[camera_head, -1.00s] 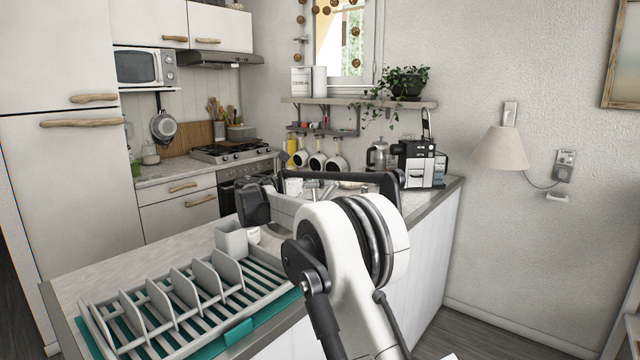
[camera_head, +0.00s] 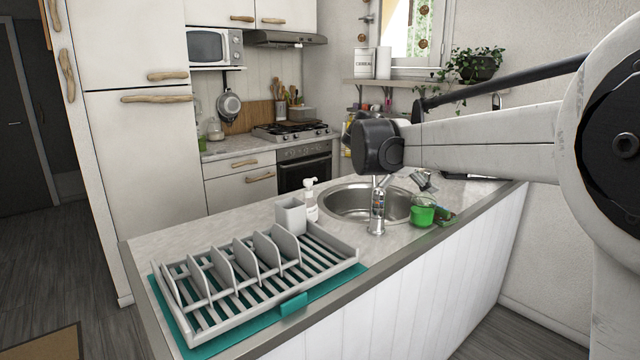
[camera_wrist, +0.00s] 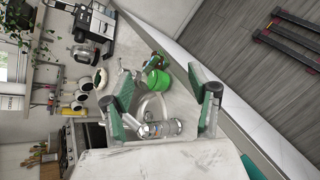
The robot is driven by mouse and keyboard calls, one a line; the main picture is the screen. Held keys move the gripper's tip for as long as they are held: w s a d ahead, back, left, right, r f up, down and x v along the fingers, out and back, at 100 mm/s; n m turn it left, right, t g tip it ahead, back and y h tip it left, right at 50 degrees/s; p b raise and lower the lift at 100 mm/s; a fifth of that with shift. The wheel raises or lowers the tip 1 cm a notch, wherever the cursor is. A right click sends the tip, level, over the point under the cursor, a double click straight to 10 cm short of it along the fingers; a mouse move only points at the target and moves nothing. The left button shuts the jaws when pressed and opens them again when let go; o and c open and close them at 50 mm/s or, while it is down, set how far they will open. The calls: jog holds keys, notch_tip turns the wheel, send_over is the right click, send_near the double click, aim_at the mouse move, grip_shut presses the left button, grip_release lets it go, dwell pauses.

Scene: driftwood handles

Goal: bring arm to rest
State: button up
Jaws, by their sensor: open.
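My white arm enters the head view from the right, with its forearm stretched left over the counter (camera_head: 400,262) to a dark joint. In the head view my gripper is mostly hidden behind the forearm, and I cannot make it out clearly. In the wrist view my gripper (camera_wrist: 165,108) is open, its two green-padded fingers wide apart. No object is held between them. The faucet (camera_wrist: 158,128) and the green cup (camera_wrist: 157,82) show beyond the fingers; I cannot tell how far off they are.
The grey dish rack (camera_head: 250,285) stands on a teal mat at the counter's left end. The floor (camera_head: 75,255) at left is largely clear.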

jog(key=s+a+f+m+y, duration=0.2)
jog(key=s+f+m, duration=0.3)
jog(key=s, duration=0.8)
jog(key=s+a+f+m+y, duration=0.2)
jog(key=s+f+m+y, duration=0.2)
jog(key=s, duration=1)
jog(key=s+a+f+m+y, duration=0.2)
jog(key=s+f+m+y, duration=0.2)
jog(key=s, duration=0.9)
notch_tip(320, 180, down, 4)
jog(key=m, duration=0.2)
jog(key=shift+s+a+f+m+t, duration=0.15)
jog(key=shift+s+m+t, duration=0.15)
jog(key=shift+m+t, duration=0.1)
